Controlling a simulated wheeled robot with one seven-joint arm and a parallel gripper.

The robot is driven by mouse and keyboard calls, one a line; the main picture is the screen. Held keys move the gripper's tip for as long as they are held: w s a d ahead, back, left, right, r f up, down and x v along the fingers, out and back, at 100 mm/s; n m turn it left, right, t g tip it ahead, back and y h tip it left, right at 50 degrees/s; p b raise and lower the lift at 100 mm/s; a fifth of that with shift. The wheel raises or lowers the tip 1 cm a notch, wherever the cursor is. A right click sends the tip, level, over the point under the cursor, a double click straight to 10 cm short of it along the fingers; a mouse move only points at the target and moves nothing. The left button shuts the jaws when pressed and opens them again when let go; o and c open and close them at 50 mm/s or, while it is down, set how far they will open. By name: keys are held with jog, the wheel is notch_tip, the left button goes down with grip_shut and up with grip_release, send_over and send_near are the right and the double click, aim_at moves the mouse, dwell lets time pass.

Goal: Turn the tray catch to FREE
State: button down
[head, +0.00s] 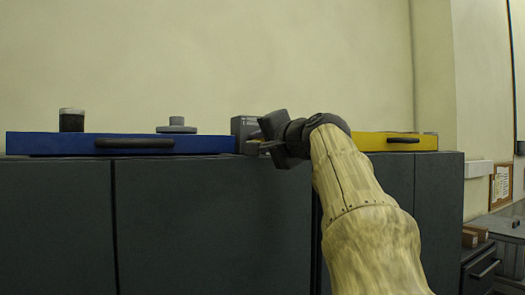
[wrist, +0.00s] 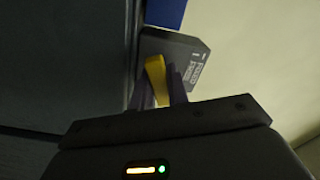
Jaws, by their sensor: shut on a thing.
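The tray catch is a dark grey box (wrist: 172,46) with a yellow lever (wrist: 155,70). In the wrist view my gripper (wrist: 158,88) is shut on the lever, one finger on each side. Small pale lettering and marks show on the box, too small to read surely, so I cannot tell which setting the lever is at. In the head view the catch box (head: 243,126) stands between the two trays, and my gripper (head: 262,147) is at its front right, hiding part of it. The lever is mostly hidden there.
A blue tray (head: 50,143) with a black handle lies left of the catch, bearing a dark jar (head: 72,121) and a grey knobbed piece (head: 176,126). A yellow tray (head: 370,141) lies to the right, partly behind my arm. Both rest on dark cabinets (head: 60,215) before a wall.

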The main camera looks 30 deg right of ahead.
jog(key=n+b, duration=0.2)
jog(key=n, duration=0.2)
jog(key=shift+f+n, duration=0.1)
jog(key=shift+n, duration=0.2)
jog(key=n+b, duration=0.1)
jog(key=n, duration=0.1)
jog(key=shift+a+n, duration=0.1)
jog(key=shift+n, duration=0.3)
jog(key=n+b, duration=0.1)
jog(key=n, duration=0.4)
jog(key=shift+n+b, duration=0.3)
jog(key=shift+b, duration=0.1)
jog(key=c, duration=1.7)
grip_release()
jog(key=shift+o, duration=0.3)
jog(key=shift+w, duration=0.2)
jog(key=shift+s, duration=0.15)
